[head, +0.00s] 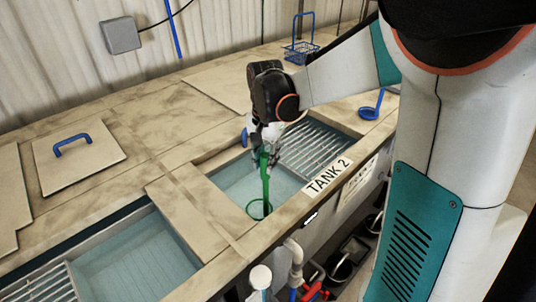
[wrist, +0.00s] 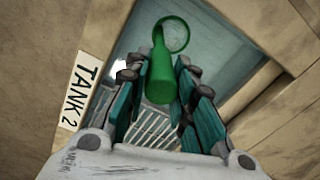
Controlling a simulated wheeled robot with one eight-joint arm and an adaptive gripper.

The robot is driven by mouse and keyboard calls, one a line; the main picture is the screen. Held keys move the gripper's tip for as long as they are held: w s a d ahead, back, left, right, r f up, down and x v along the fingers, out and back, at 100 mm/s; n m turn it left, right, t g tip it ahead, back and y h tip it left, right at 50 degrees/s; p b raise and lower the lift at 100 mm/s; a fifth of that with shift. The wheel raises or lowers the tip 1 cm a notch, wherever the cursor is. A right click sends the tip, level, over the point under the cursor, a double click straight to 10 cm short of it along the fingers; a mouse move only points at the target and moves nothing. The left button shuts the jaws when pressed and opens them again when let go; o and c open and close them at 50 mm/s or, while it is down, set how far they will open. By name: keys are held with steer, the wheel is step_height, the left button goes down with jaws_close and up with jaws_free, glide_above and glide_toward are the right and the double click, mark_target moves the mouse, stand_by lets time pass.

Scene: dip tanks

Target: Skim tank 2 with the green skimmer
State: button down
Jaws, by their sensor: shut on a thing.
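The green skimmer (head: 265,180) hangs from my gripper (head: 265,155) over tank 2 in the head view. Its handle is between my fingers and its ring points down at the near end of the tank. Tank 2 (head: 230,181) is an open basin of bluish liquid with a metal grating at its far right end and a "TANK 2" label on its front edge. In the wrist view my gripper (wrist: 165,105) is shut on the skimmer's handle (wrist: 162,75), with the ring (wrist: 172,35) beyond it. I cannot tell whether the ring touches the liquid.
Another open tank (head: 135,262) lies at the lower left. A lid with a blue handle (head: 72,145) is on the counter. A blue ladle (head: 370,108) rests right of tank 2, and a blue wire basket (head: 300,50) stands behind. Pipes and a red valve (head: 313,290) are below the front edge.

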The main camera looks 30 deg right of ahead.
steer(key=s+a, duration=0.2)
steer(key=shift+s+a, duration=0.35)
step_height(320, 180, up, 15)
steer(key=p, duration=1)
stand_by(0.5)
